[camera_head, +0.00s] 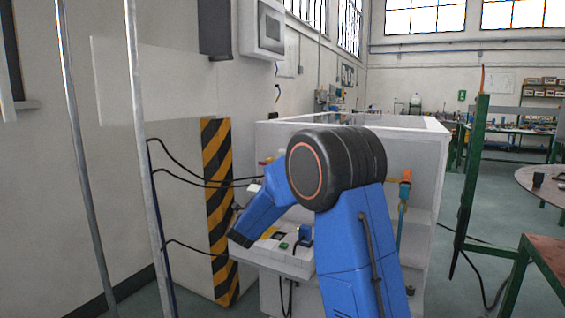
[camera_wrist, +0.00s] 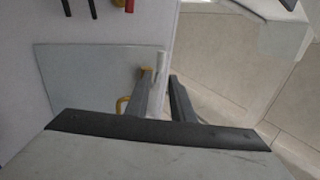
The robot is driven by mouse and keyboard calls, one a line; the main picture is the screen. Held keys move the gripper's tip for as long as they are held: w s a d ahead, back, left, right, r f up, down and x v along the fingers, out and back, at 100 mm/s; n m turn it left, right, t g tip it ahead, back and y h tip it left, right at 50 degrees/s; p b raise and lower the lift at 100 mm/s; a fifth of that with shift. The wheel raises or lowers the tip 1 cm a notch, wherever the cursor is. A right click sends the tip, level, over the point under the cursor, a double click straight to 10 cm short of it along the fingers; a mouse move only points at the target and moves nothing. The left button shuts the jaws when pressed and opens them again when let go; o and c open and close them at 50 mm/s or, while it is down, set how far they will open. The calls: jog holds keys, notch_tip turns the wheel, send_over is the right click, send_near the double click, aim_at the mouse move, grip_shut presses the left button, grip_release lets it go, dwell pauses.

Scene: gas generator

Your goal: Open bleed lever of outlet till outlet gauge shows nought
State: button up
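In the wrist view my gripper (camera_wrist: 162,80) has its two grey fingers apart, with a visible gap between them. A pale upright cylindrical part (camera_wrist: 162,62) shows at the fingertips, nearer the left finger; I cannot tell whether they touch. I cannot tell which of these parts is the outlet bleed lever. No readable outlet gauge shows. In the head view the white generator cabinet (camera_head: 415,160) stands behind my blue arm, which hides much of its front.
A black-and-yellow striped post (camera_head: 217,210) stands left of the cabinet, with black cables (camera_head: 185,178) crossing it. An orange fitting with a blue hose (camera_head: 403,190) is at the cabinet's right. A green frame (camera_head: 468,190) stands farther right, with open floor between.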

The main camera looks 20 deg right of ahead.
jog(key=shift+v, duration=1.7)
jog(key=shift+r, duration=0.1)
jog(key=s+a+f+n+g+y, duration=0.1)
jog(key=s+a+f+n+y, duration=0.3)
jog(key=s+n+y, duration=0.55)
jog(key=s+a+f+n+y, duration=0.1)
jog(key=s+a+n+y, duration=0.6)
jog(key=n+y, duration=0.45)
jog(key=s+d+f+n+g, duration=0.1)
jog(key=s+f, duration=0.4)
jog(key=s, duration=0.5)
jog(key=s+d+f+n+g, duration=0.1)
jog(key=s+f+n+g, duration=0.3)
jog(key=s, duration=0.7)
jog(key=s+f+n+g+h, duration=0.1)
jog(key=s+f+g, duration=0.3)
jog(key=s, duration=0.7)
notch_tip(320, 180, down, 2)
jog(key=shift+s+d+f+n, duration=0.15)
jog(key=shift+d+n, duration=0.25)
jog(key=shift+n, duration=0.5)
